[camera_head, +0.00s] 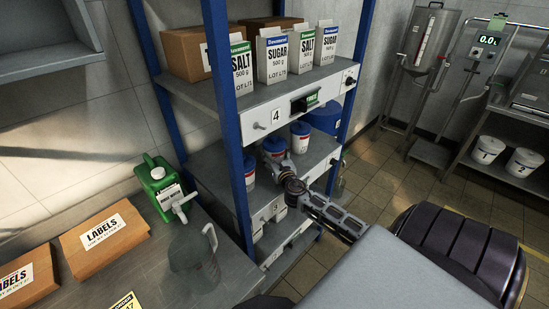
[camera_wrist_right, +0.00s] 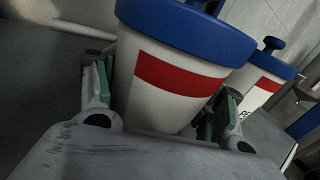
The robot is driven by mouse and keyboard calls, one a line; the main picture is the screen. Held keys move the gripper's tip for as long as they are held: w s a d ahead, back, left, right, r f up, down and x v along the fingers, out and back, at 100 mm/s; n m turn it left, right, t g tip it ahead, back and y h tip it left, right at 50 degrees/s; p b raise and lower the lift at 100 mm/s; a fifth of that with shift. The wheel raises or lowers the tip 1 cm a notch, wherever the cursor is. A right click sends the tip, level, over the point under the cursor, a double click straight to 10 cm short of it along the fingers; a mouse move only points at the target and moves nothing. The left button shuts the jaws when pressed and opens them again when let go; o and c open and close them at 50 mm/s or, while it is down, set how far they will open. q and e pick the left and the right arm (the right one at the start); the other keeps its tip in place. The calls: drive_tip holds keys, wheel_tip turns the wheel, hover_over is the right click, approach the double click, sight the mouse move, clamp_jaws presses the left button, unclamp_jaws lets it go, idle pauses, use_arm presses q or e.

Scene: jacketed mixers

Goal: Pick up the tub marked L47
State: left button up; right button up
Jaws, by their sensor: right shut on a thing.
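My right gripper (camera_head: 277,160) reaches into the middle shelf of the blue-posted rack and is shut on a white tub (camera_head: 273,146) with a blue lid. In the right wrist view, the gripper's green-padded fingers (camera_wrist_right: 163,105) sit on both sides of this tub (camera_wrist_right: 178,78), which has a red band. No L47 marking is readable on it. I cannot tell whether its base touches the shelf. A similar tub (camera_head: 300,137) stands beside it, also in the right wrist view (camera_wrist_right: 254,88), its lettering partly hidden. Another tub (camera_head: 249,168) stands nearer the front post. My left gripper is not in view.
The upper shelf (camera_head: 262,98), with salt and sugar cartons, hangs above the arm. A blue post (camera_head: 225,120) stands left of it. A blue drum (camera_head: 324,117) is behind. A bench with a green jerrycan (camera_head: 160,185) and label boxes (camera_head: 103,238) lies left.

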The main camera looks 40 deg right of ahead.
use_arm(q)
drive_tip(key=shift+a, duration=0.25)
use_arm(e)
drive_tip(key=shift+r, duration=0.2)
